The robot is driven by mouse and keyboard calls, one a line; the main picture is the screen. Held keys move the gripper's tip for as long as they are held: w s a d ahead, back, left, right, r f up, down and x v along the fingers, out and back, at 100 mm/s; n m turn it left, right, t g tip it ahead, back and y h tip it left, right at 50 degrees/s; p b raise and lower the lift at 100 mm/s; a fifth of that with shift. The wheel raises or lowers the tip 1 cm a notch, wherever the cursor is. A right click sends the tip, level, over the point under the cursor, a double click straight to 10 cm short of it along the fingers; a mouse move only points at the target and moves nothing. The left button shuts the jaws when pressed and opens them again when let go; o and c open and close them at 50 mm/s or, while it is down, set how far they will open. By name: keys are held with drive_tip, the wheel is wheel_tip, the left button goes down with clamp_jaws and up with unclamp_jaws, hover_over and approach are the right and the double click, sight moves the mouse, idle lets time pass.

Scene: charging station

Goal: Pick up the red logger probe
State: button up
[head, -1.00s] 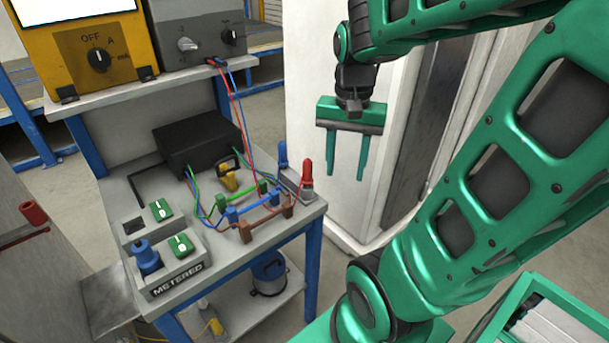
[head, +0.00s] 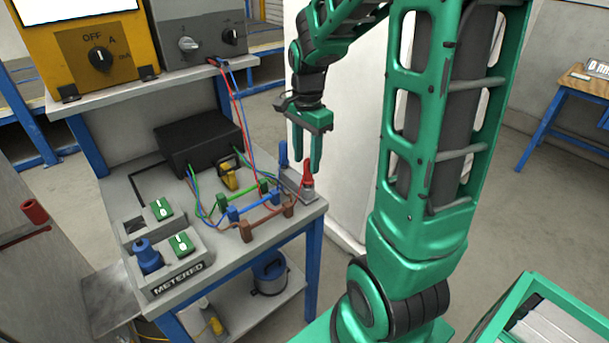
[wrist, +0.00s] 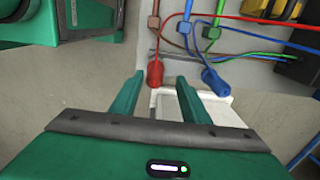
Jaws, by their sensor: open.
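The red logger probe (head: 307,176) stands upright in a light holder at the right edge of the bench, with a red lead. In the wrist view the red probe (wrist: 155,73) is at the fingertips, closer to the left finger. My gripper (head: 307,165) is open and points down over the probe. In the wrist view nothing is gripped between the fingers of my gripper (wrist: 161,88). A blue probe (head: 283,154) stands beside the red one; in the wrist view the blue probe (wrist: 214,80) is just beyond the right finger.
Blue, brown and green terminal links (head: 265,197) with loose leads lie left of the probes. A black box (head: 199,140) and a metered switch panel (head: 172,263) are on the bench. A white cabinet (head: 350,185) stands behind on the right.

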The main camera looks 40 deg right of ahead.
sight(309, 174)
drive_tip(key=shift+s+f, duration=0.2)
drive_tip(key=shift+f, duration=1.15)
drive_tip(key=shift+s+f, duration=0.2)
drive_tip(key=shift+f, duration=1.1)
drive_tip(key=shift+c, duration=0.4)
clamp_jaws()
